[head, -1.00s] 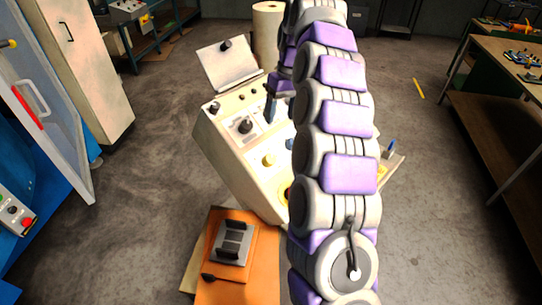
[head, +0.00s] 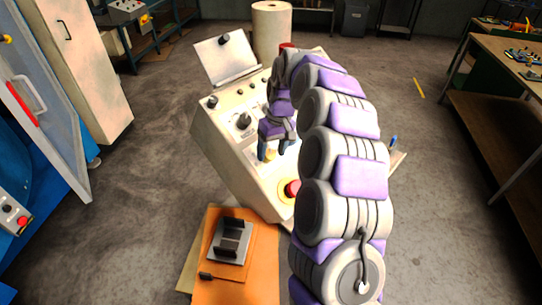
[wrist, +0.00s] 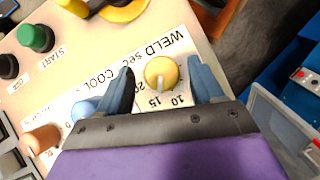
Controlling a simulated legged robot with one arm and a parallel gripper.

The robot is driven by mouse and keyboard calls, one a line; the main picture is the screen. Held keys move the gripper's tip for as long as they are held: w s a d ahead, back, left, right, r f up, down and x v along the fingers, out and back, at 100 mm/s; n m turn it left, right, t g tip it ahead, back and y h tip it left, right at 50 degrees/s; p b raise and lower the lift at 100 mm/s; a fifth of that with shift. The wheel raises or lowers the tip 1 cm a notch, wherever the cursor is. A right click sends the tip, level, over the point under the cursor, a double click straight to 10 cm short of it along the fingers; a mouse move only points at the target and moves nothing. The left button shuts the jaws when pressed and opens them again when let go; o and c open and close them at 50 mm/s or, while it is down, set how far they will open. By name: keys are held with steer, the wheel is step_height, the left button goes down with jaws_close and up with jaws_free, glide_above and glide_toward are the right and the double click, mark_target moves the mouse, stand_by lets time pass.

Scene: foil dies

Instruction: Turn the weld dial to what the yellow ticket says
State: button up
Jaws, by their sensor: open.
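The weld dial is a yellow knob (wrist: 162,73) on the cream panel, under the printed word WELD in the wrist view. Its pale pointer mark appears to face the printed 15, with 10 and 20 on either side. My gripper (wrist: 161,66) is open, one blue finger on each side of the dial, with visible gaps. In the head view my gripper (head: 271,154) reaches down over the panel, and the dial (head: 270,154) shows partly between the fingers. I cannot make out a yellow ticket in these frames.
Beside the weld dial are a blue COOL knob (wrist: 84,110), an orange knob (wrist: 40,138) and a green START button (wrist: 36,38). A red emergency stop (head: 292,188) sits near the panel's front. A black-and-grey fixture (head: 230,240) stands on the orange bench.

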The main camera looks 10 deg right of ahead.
steer(key=shift+a+f, duration=0.25)
steer(key=shift+f, duration=0.6)
steer(key=c, duration=1)
steer(key=shift+s+r+m+p, duration=0.15)
steer(key=shift+m+p, duration=0.35)
steer(key=shift+p, duration=0.45)
steer(key=shift+c, duration=0.2)
steer(key=shift+f+m+y+p, duration=0.2)
steer(key=shift+m+y+p, duration=0.15)
steer(key=shift+m+y, duration=0.15)
steer(key=o, duration=1)
steer(key=shift+o, duration=0.2)
